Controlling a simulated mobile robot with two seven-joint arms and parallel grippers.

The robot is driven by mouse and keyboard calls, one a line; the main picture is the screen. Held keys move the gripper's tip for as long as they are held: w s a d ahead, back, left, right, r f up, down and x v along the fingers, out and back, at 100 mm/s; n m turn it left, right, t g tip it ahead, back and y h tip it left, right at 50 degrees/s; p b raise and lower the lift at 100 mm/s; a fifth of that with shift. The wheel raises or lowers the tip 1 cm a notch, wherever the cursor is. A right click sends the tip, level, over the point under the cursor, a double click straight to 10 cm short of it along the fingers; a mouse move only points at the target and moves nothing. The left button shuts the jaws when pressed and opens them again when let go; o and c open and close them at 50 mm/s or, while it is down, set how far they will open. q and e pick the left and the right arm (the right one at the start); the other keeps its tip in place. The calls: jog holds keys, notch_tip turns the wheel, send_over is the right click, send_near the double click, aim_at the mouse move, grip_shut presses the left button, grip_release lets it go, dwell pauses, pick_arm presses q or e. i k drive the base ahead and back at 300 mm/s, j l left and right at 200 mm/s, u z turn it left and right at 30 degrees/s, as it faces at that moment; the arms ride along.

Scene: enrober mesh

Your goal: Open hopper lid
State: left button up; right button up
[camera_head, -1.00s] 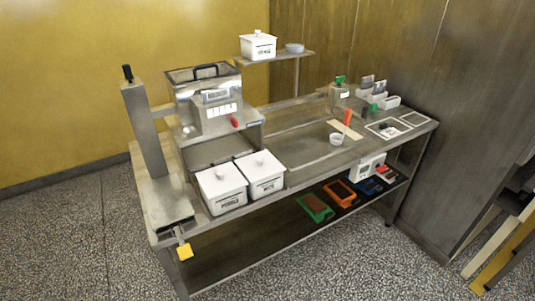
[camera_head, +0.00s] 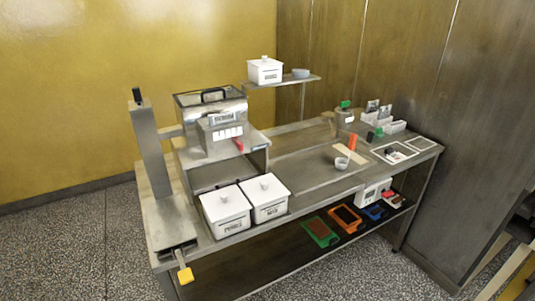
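The hopper (camera_head: 221,115) is a steel box with a control panel on its front, standing at the left part of the steel table. Its lid (camera_head: 208,97) is a dark-rimmed, see-through panel with a black handle (camera_head: 214,95) on top. The lid looks shut and lies flat over the hopper. Neither of my grippers shows in the head view.
Two white lidded bins (camera_head: 227,211) stand in front of the hopper. A tall steel post (camera_head: 150,150) with a black knob rises at its left. A raised shelf (camera_head: 285,82) behind holds a white box (camera_head: 264,70). The floor before the steel table (camera_head: 290,217) is clear.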

aim_at(220, 89)
jog(key=i+l+u, duration=0.15)
jog(key=u, duration=0.2)
jog(key=i+l+u, duration=0.8)
jog(key=u, duration=0.15)
jog(key=i+l+u, duration=0.1)
jog(key=l+u, duration=0.25)
jog(key=i+l+u, duration=0.1)
jog(key=l+u, duration=0.25)
jog(key=l, duration=0.15)
jog(key=l+u, duration=0.3)
jog(key=l, duration=0.15)
jog(key=l+u, duration=0.35)
jog(key=i+l, duration=0.05)
jog(key=l, duration=0.05)
